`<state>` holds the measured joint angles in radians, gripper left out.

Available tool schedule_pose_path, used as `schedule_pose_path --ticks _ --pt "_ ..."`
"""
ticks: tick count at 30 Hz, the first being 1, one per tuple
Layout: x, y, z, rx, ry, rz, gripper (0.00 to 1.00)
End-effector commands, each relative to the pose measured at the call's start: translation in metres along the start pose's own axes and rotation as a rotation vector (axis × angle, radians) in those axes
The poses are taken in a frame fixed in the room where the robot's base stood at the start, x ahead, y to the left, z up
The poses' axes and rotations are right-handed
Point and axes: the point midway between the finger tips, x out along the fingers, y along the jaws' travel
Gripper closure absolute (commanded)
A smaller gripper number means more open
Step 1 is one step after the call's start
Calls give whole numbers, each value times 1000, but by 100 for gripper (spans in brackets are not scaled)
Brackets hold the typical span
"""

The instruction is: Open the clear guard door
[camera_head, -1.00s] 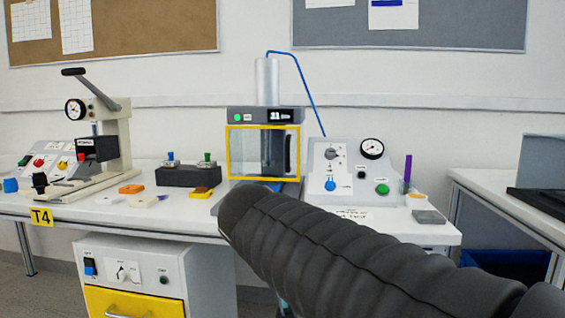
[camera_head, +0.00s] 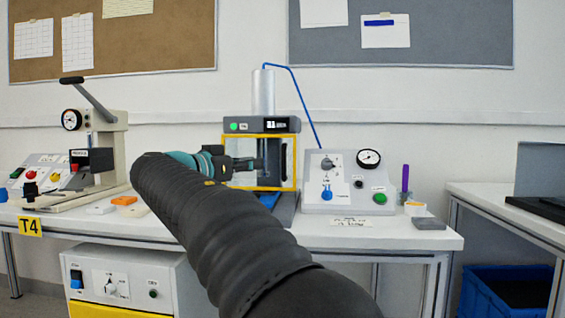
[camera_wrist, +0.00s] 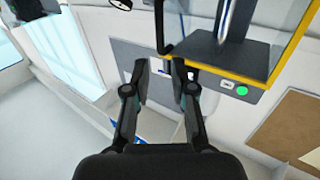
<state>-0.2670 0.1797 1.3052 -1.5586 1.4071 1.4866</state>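The clear guard door (camera_head: 295,170) has a yellow frame and stands shut on the front of the small press in the head view. Its black upright handle (camera_head: 284,160) is at the door's right side. The yellow frame also fills the upper right of the wrist view (camera_wrist: 262,80), with the black handle (camera_wrist: 160,28) to its left. My gripper (camera_head: 252,163) is in front of the door, left of the handle. In the wrist view, my gripper's fingers (camera_wrist: 160,75) are apart with nothing between them, and the handle shows above the gap. I see no contact.
A grey control box (camera_head: 345,185) with a gauge and knobs stands right of the press. A lever press (camera_head: 105,140) stands at the left of the bench. Small orange and white blocks (camera_head: 124,200) lie between. My arm hides part of the bench front.

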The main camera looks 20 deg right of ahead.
Motion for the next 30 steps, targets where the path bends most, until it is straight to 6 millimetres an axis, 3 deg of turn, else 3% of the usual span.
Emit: schedule_pose_path --ticks 16,22,30 --pt "98 1 0 -3 -1 3 75" --pt "116 0 0 -3 -2 0 75" --pt "120 0 1 -3 -2 -1 75"
